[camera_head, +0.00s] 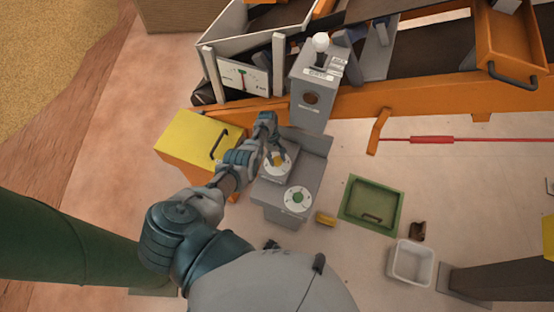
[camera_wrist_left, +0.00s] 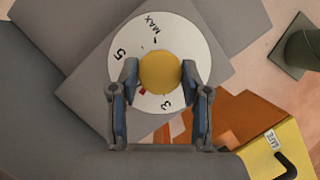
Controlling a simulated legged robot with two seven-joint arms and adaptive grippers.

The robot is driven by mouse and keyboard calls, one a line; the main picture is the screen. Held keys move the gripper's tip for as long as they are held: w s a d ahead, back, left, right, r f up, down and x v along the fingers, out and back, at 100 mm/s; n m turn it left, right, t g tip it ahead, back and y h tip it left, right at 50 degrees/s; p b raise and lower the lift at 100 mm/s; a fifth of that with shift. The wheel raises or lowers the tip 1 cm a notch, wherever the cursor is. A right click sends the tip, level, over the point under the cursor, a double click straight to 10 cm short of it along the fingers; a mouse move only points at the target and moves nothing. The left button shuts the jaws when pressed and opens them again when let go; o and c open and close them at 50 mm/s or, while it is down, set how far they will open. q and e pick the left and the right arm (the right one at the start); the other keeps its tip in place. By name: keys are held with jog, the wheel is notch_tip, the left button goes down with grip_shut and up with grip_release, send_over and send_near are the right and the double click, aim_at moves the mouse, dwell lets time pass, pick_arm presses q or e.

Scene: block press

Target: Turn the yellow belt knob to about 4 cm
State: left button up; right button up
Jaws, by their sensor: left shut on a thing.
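The yellow belt knob (camera_wrist_left: 160,72) sits at the centre of a white dial (camera_wrist_left: 205,45) marked 3, 5 and MAX. My left gripper (camera_wrist_left: 160,80) has one finger on each side of the knob and is shut on it. A small red mark shows on the dial by the left finger, between 5 and 3. In the head view the left gripper (camera_head: 272,150) is over the dial on the grey control box (camera_head: 265,190), and its hand partly covers the knob. My right gripper cannot be made out in the head view.
A second dial with a green centre (camera_head: 298,199) is on the same box. A yellow box with a handle (camera_head: 195,140) stands left of my forearm. A grey lever post (camera_head: 312,90) stands behind. A green tray (camera_head: 357,219) and white bin (camera_head: 395,268) are at right.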

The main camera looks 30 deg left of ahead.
pick_arm(q)
jog(key=shift+w+m+g+y+b, duration=0.1)
jog(key=shift+m+g+y+b, duration=0.3)
jog(key=shift+m, duration=0.8)
pick_arm(e)
jog(key=shift+w+a+r, duration=0.2)
jog(key=shift+w+r, duration=0.1)
jog(key=shift+w, duration=0.4)
jog(key=shift+w+a+r, duration=0.15)
jog(key=shift+w+r, duration=0.1)
jog(key=shift+w, duration=0.45)
pick_arm(q)
jog(key=o, duration=1.1)
jog(key=v, duration=1.1)
jog(key=shift+w+a+r, duration=0.15)
jog(key=shift+r, duration=0.15)
jog(key=shift+f, duration=0.1)
